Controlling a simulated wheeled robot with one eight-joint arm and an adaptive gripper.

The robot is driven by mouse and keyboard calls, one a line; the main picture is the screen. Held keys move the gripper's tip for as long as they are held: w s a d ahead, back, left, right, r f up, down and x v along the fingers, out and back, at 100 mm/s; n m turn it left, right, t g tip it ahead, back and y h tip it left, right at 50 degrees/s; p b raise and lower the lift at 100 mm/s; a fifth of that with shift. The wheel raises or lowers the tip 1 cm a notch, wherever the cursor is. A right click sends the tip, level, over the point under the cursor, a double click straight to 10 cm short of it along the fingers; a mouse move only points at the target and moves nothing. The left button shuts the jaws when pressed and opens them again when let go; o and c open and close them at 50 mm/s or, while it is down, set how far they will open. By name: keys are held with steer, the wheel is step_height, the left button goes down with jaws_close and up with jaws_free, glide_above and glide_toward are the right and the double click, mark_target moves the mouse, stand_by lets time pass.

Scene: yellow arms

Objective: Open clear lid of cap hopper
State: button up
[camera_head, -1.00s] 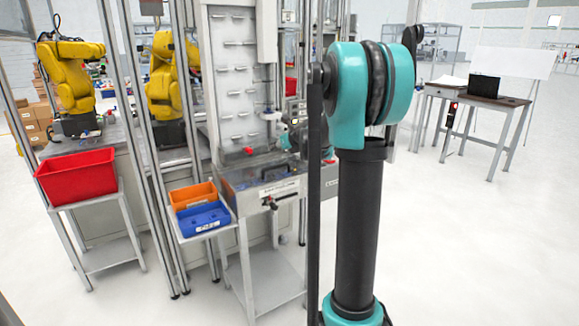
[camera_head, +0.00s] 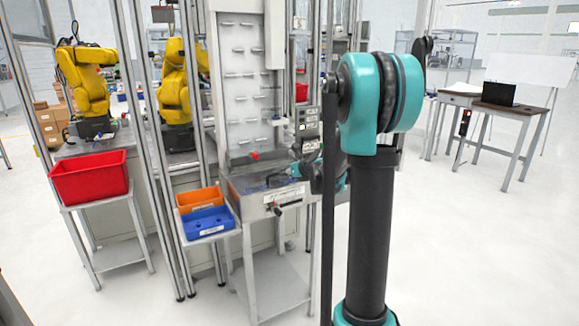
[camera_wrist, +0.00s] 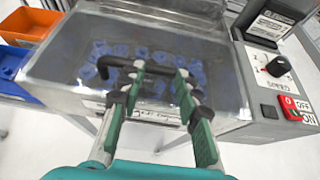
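The cap hopper (camera_head: 262,191) is a grey metal box at the centre of the head view. In the wrist view its clear lid (camera_wrist: 60,62) lies over several blue caps (camera_wrist: 95,50) and looks shut. A black bar handle (camera_wrist: 118,63) runs across the lid. My gripper (camera_wrist: 161,69) is open, with its two fingers apart over the lid and their tips at the handle. I cannot tell whether they touch it. In the head view my arm hides much of the gripper.
A control box (camera_wrist: 275,75) with a speed knob and red switch stands right of the hopper. An orange bin (camera_head: 199,199) and a blue bin (camera_head: 208,221) sit left of it. A red bin (camera_head: 90,178) stands farther left. Open floor lies to the right.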

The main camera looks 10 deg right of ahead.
steer(key=s+r, duration=0.1)
steer(key=r, duration=0.9)
steer(key=s+d+r, duration=0.1)
steer(key=s+r, duration=0.1)
steer(key=r, duration=0.7)
steer(key=shift+s+r, duration=0.3)
steer(key=shift+r, duration=0.05)
stand_by(1.1)
stand_by(0.3)
